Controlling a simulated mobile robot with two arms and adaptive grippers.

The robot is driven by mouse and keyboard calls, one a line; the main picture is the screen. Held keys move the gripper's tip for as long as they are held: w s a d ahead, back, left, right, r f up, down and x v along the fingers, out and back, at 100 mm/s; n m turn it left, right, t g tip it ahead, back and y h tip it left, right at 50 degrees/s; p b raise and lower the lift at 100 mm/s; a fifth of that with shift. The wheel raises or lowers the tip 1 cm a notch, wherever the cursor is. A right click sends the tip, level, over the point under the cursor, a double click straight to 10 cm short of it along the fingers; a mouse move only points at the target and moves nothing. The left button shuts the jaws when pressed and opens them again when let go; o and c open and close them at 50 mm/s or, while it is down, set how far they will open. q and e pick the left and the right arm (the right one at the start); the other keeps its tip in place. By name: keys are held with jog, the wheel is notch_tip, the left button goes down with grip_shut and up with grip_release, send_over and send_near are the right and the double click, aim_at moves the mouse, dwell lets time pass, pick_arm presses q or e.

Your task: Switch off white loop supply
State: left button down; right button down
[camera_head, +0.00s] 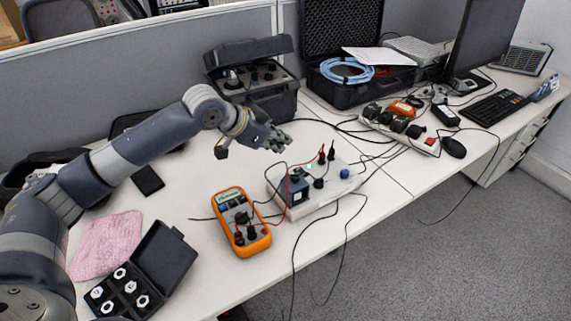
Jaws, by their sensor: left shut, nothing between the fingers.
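The white loop supply (330,195) is a low white box near the table's front edge. It has dark knobs, a blue knob (344,173), a dark meter block and red and black leads plugged in on top. My left gripper (283,141) is shut and empty, held above and just behind the box's back left corner, apart from it. An orange multimeter (240,222) lies to the left of the box, with leads joined to it. I cannot make out the supply's switch at this size. My right gripper is not in view.
A white power strip (400,131) full of plugs lies to the right. A black calibrator case (262,97) stands behind my gripper. A small open case (143,275) of fittings and a pink cloth (105,246) lie at left. Loose cables cross the table and hang over its front edge.

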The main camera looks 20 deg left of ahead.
pick_arm(q)
jog(key=shift+r, duration=0.1)
dwell(0.3)
send_over(299, 171)
jog(key=f, duration=0.6)
jog(key=shift+s+f, duration=0.3)
jog(key=shift+s, duration=0.05)
jog(key=f, duration=0.3)
jog(key=shift+w+f, duration=0.2)
jog(key=shift+w, duration=0.1)
jog(key=shift+f, duration=0.55)
jog(key=shift+a, duration=0.1)
